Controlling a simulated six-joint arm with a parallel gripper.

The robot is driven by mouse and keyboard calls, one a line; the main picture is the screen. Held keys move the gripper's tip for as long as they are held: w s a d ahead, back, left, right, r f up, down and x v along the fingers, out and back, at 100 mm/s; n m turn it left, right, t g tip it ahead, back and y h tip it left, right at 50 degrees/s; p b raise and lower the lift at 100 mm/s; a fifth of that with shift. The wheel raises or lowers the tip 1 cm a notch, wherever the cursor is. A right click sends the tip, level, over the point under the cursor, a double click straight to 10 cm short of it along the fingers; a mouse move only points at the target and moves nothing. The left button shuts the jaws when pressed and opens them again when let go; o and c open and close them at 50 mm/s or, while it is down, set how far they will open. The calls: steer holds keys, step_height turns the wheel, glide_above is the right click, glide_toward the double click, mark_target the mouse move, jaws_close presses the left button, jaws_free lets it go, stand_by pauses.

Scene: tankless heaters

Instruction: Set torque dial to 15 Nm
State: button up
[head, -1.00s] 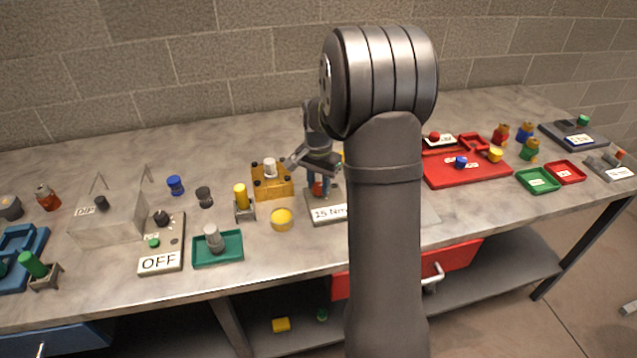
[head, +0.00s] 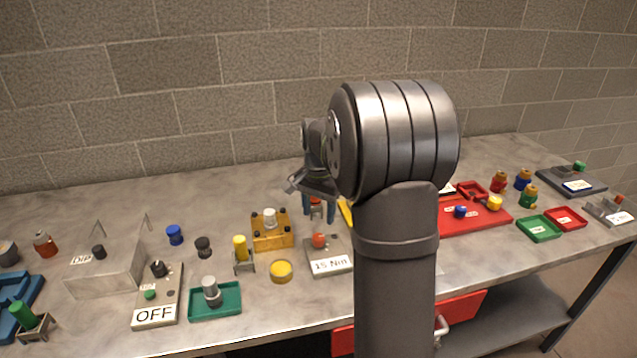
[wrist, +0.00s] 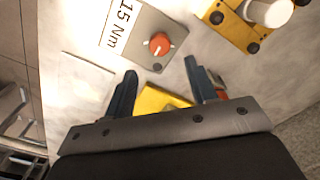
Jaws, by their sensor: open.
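The torque dial is an orange-red knob (head: 319,240) on a grey plate with a white label (head: 331,264) reading 15 Nm. In the wrist view the orange knob (wrist: 160,44) has a pale pointer mark, and the 15 Nm label (wrist: 121,22) lies to its left. My gripper (wrist: 160,85) is open and empty, its two dark fingers apart on the knob's near side in the wrist view. In the head view my gripper (head: 318,200) is behind and above the dial plate, partly hidden by my arm. The fingers do not touch the knob.
A yellow block (head: 272,230) with a white-grey knob stands left of the dial plate. A yellow piece (wrist: 160,100) lies below the fingers in the wrist view. A yellow disc (head: 281,271) and a green tray (head: 215,303) are front left. A red tray (head: 475,221) is to the right.

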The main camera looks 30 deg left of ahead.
step_height(320, 180, up, 10)
steer(key=f, duration=0.1)
glide_above(319, 237)
steer(key=shift+a+r, duration=0.1)
steer(key=shift+r, duration=0.15)
steer(key=shift+f, duration=0.15)
step_height(319, 237, down, 17)
steer(key=shift+f, duration=0.15)
stand_by(0.6)
